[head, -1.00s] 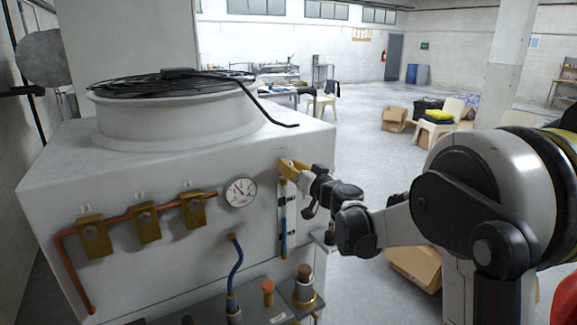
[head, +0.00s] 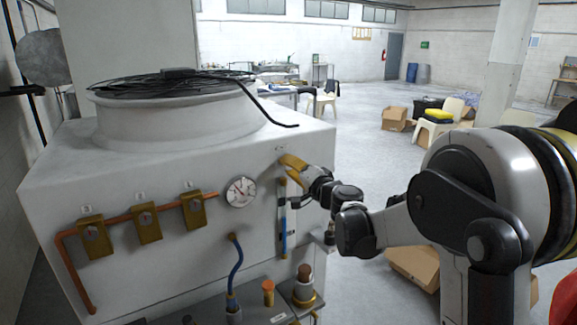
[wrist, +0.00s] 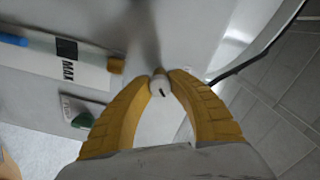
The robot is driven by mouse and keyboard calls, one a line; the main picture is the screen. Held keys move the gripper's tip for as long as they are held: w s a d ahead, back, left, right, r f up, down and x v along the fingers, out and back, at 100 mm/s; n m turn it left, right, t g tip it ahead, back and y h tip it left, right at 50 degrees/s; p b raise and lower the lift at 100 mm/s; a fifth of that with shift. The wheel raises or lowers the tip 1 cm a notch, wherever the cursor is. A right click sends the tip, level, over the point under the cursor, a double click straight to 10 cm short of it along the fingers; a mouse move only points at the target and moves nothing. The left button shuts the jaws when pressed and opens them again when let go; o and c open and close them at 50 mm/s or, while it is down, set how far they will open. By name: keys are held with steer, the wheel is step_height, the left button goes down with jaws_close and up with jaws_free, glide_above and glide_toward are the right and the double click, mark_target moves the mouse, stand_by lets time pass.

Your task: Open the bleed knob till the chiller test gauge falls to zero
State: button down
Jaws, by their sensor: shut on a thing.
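The bleed knob (wrist: 162,87) is a small pale round knob with a dark mark on its face, seen in the wrist view. My gripper (wrist: 160,76) has its two yellow fingers closed around it, one on each side. In the head view my gripper (head: 285,160) is at the upper right of the white chiller's front, where the fingers hide the knob. The chiller test gauge (head: 241,191) is a round white dial left of my gripper. Its dark needle points toward the upper left, but the numbers are too small to read.
A sight tube with blue liquid (head: 283,230) runs down the panel just below my gripper. Copper pipe (head: 165,207) with several brass valves lies left of the gauge. A blue hose (head: 236,265) and fittings are below. A black cable (head: 262,108) hangs over the chiller top.

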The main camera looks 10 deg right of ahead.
steer(key=m, duration=1.2)
steer(key=shift+m, duration=0.3)
stand_by(0.4)
steer(key=c, duration=1.2)
jaws_free()
steer(key=v, duration=1.2)
steer(key=shift+s, duration=0.1)
